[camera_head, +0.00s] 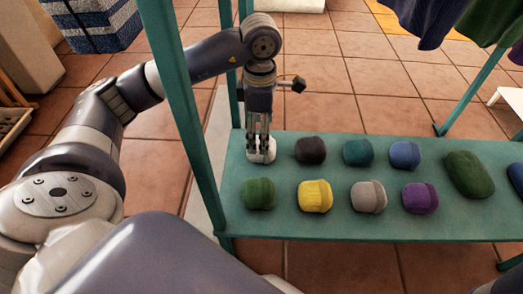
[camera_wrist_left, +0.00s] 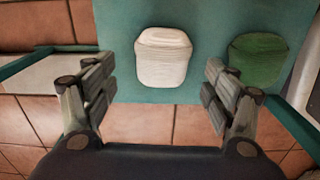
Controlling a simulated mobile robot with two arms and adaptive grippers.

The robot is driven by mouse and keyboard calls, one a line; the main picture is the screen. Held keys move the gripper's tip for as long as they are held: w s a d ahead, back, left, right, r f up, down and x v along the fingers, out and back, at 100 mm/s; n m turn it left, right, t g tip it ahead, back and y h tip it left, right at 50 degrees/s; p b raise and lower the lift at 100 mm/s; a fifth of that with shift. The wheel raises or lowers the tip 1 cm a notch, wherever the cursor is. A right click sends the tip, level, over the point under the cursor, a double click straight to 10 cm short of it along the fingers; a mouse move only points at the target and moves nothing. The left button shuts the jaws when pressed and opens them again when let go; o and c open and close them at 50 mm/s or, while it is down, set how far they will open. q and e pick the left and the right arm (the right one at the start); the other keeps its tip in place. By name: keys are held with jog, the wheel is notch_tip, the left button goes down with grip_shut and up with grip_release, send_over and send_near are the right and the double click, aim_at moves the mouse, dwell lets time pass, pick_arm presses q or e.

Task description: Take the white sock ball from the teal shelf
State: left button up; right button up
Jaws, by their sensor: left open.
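The white sock ball (camera_head: 262,156) sits at the back left end of the teal shelf (camera_head: 330,226). My left gripper (camera_head: 260,145) points down over it, and its fingers partly hide the ball in the head view. In the left wrist view the white sock ball (camera_wrist_left: 163,57) lies ahead of the open left gripper (camera_wrist_left: 158,88), roughly centred between the fingers. Both fingers look clear of it there, one on each side. The exact height gap cannot be told. My right gripper is not in view.
A green sock ball (camera_head: 259,193) sits just in front of the white one, and a dark one (camera_head: 310,150) is to its right. Several other coloured balls line the shelf. A teal upright post (camera_head: 185,110) stands beside my left arm.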

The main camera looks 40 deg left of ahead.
pick_arm(q)
jog(key=shift+f, duration=0.3)
jog(key=f+b, duration=0.4)
jog(key=shift+d+f+b, duration=0.2)
jog(key=shift+f+b, duration=0.1)
jog(key=shift+r, duration=0.1)
jog(key=c, duration=1.2)
